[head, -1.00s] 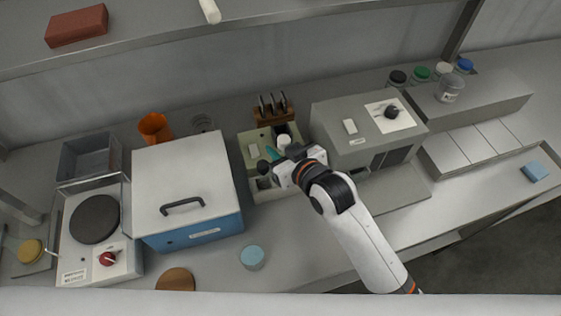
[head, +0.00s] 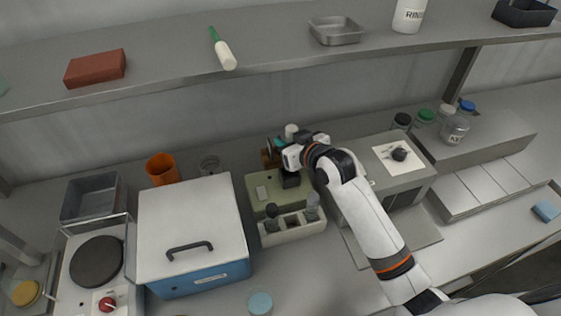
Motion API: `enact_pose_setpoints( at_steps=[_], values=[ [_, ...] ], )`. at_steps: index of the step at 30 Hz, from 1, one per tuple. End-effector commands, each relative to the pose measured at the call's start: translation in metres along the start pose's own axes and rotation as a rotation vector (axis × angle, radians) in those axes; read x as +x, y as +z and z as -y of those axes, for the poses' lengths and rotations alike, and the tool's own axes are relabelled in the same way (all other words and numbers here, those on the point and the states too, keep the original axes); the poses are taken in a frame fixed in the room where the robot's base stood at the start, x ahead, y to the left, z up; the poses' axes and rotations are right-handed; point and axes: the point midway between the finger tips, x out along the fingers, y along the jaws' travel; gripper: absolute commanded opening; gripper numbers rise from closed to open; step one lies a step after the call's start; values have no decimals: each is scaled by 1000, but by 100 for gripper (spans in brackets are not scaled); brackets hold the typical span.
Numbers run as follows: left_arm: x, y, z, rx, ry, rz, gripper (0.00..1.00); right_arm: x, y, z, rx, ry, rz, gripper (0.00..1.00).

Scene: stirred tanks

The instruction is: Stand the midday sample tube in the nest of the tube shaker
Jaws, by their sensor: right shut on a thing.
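My right gripper (head: 287,156) is shut on the midday sample tube, of which mainly a white top (head: 291,131) shows. A teal patch shows beside it; I cannot tell what it belongs to. The tube's lower part is hidden by the gripper. The tube shaker (head: 258,181) is a green-grey box with a light button. Its dark nest (head: 290,180) shows just below the gripper in the picture; I cannot tell how far above it the tube is. The cream tube rack (head: 291,233) in front holds a dark-topped tube (head: 271,210) and a grey one (head: 312,204). My left gripper is not in view.
A white-lidded blue box (head: 192,228) stands close left of the shaker. A wooden rack (head: 267,156) is partly hidden behind my gripper. A shelf (head: 180,62) runs overhead.

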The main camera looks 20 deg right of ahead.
Motion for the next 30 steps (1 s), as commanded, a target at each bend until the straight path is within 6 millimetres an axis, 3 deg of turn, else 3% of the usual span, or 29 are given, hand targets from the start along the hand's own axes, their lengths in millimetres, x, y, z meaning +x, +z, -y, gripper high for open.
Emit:
enact_pose_setpoints(
  at_steps=[13,25,26,29,30],
  values=[
    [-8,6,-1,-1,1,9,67,20,-49,-1,0,1,0,4],
    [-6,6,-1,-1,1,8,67,22,-55,-1,-2,1,2,4],
    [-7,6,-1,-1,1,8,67,22,-54,-1,-2,1,2,33],
    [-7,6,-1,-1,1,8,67,22,-54,-1,-2,1,1,49],
    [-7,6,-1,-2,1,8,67,22,-54,-1,-2,1,1,50]
  ],
)
